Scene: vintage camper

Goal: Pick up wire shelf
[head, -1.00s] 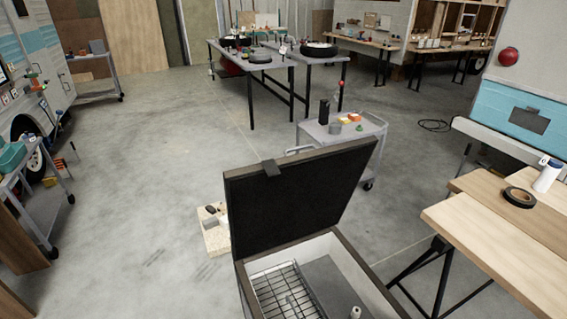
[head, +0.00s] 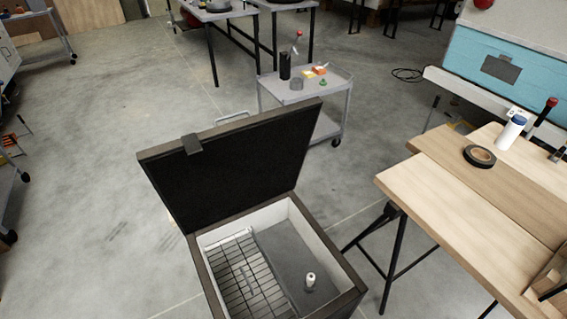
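The wire shelf (head: 238,270) is a light metal grid in the left part of an open box (head: 351,291) with dark rims and pale inner walls. It lies along the left inner wall, and its near end is cut off by the box's front edge. The box's black lid (head: 235,160) stands open at the back, leaning to the left. A small white bottle-like item (head: 310,281) stands on the grey floor of the box, right of the shelf. My gripper is not in view.
A wooden table (head: 450,205) with a black tape roll (head: 479,156) and a white bottle (head: 510,132) stands right of the box. A grey cart (head: 318,92) stands behind the lid. Concrete floor (head: 100,200) to the left is clear.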

